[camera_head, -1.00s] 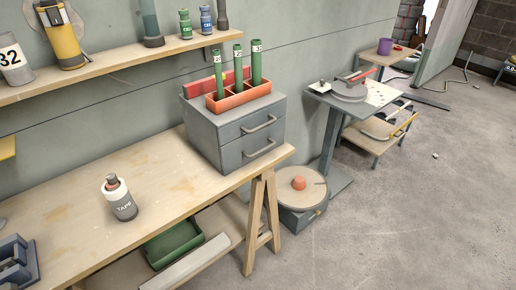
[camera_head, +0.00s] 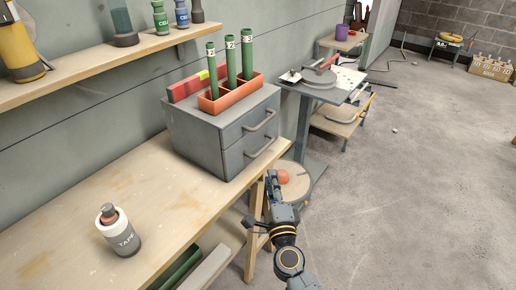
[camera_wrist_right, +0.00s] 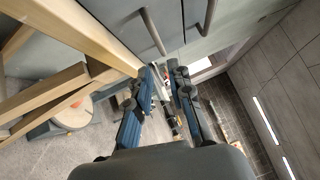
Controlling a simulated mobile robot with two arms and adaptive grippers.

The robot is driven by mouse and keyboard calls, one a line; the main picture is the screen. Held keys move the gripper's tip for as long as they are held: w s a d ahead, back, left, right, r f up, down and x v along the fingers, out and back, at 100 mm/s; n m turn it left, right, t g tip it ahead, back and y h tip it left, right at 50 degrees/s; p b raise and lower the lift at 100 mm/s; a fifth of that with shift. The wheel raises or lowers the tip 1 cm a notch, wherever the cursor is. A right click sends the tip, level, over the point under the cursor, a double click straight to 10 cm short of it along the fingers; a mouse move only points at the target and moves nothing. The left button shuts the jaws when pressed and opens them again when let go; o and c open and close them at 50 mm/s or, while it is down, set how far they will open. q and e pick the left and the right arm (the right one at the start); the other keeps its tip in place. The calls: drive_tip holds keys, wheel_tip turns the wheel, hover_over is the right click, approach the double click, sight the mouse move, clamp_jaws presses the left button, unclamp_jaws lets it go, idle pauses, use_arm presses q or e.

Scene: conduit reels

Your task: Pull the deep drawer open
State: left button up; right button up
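A grey cabinet (camera_head: 195,140) with two drawers stands on the workbench, both drawers shut. The upper drawer's bar handle (camera_head: 259,121) and the lower drawer's bar handle (camera_head: 262,147) face right. I cannot tell by sight which drawer is deeper. My right gripper (camera_head: 272,178) is below and in front of the cabinet, by the bench's end, apart from both handles. In the right wrist view its fingers (camera_wrist_right: 162,73) stand apart with nothing between them, and a bar handle (camera_wrist_right: 153,31) shows just beyond them. My left gripper is not in view.
An orange rack (camera_head: 232,97) with green tubes sits on the cabinet. A wooden trestle leg (camera_head: 253,235) and a round reel (camera_head: 295,190) are close to my right gripper. The floor to the right is open.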

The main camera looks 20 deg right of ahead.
sight(264, 148)
drive_tip(key=w, duration=0.4)
drive_tip(key=w+d+r, duration=0.1)
drive_tip(key=w, duration=0.7)
drive_tip(key=shift+w+d+r, duration=0.25)
drive_tip(key=shift+w+d, duration=0.05)
drive_tip(key=shift+c, duration=0.5)
clamp_jaws()
